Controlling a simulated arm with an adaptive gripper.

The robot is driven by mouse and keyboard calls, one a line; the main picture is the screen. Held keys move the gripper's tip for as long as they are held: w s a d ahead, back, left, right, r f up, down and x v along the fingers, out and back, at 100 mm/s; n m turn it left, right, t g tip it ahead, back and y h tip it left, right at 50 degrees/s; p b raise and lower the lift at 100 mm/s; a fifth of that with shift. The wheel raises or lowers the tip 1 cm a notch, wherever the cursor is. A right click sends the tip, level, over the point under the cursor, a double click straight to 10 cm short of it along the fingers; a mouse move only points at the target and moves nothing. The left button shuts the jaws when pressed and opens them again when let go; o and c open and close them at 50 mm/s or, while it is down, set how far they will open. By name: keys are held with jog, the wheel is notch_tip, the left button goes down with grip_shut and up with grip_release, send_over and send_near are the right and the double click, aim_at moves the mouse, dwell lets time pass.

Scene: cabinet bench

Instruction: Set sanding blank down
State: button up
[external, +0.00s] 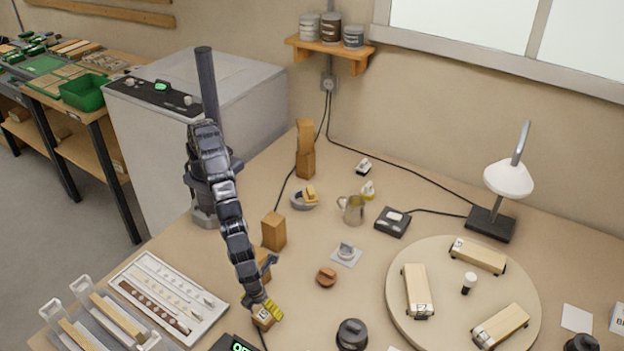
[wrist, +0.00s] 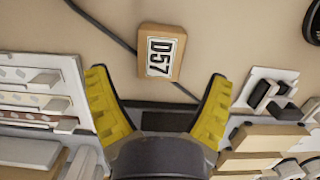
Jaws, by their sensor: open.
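A small wooden block labelled D57 (wrist: 162,52), which I take to be the sanding blank, lies on the bench with its label facing my wrist camera. In the external view the block (external: 263,318) is near the front of the bench, partly covered by my gripper (external: 272,308). In the wrist view my gripper (wrist: 158,85) is open, its yellow fingers spread wide. The block shows ahead of and between the fingertips, with bare bench on both sides of it. Neither finger appears to touch it. The exact height of the fingers over the bench is hard to tell.
A dark cable (wrist: 100,25) passes by the block. A white tray of strips (external: 165,300) is on the left, and a device with a green display (external: 238,344) is just in front. An upright wooden block (external: 273,231) stands behind. A round turntable (external: 455,310) is right.

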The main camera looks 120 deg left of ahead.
aim_at(261, 317)
notch_tip(261, 317, up, 6)
jog(key=d+r, duration=0.1)
jog(key=s+a+r+n+g, duration=0.1)
jog(key=s+a+r+n, duration=0.4)
jog(key=a+r, duration=0.35)
jog(key=s+a+r+n, duration=0.45)
jog(key=a+r, duration=0.25)
jog(key=a, duration=0.3)
jog(key=s+a+r+n+h, duration=0.1)
jog(key=s+a+n, duration=0.2)
jog(key=s, duration=0.7)
jog(key=s+a+r+n+h, duration=0.1)
jog(key=s+a+n, duration=0.3)
jog(key=s, duration=0.5)
jog(key=shift+s+a+r+n+g, duration=0.2)
jog(key=shift+s+r+n+g, duration=0.15)
jog(key=shift+n, duration=0.4)
jog(key=shift+f, duration=0.15)
